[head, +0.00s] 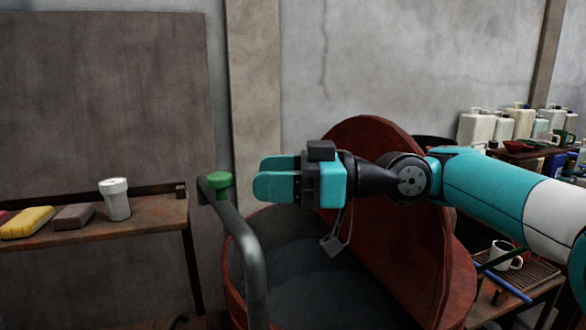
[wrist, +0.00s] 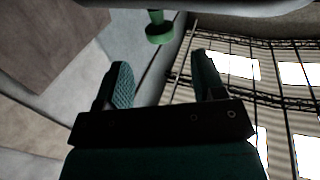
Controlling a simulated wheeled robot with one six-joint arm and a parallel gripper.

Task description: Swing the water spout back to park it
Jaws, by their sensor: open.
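The water spout (head: 248,255) is a grey bent pipe that rises in front of the vat (head: 290,250) and curves to the left at its top. In the wrist view the knob (wrist: 160,33) shows ahead of the fingertips, between the two jaws in the picture, with a grey pipe (wrist: 215,5) along the top edge. My gripper (head: 258,175) is open and empty, its fingers pointing left toward the knob. A gap shows between the fingertips and the knob.
The vat's round red lid (head: 400,220) stands tilted up behind and below my arm. A padlock (head: 331,244) hangs near it. A wooden bench (head: 150,228) at left holds a white cup-like container (head: 116,199) and blocks. Jugs (head: 476,128) and a mug (head: 504,255) are at right.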

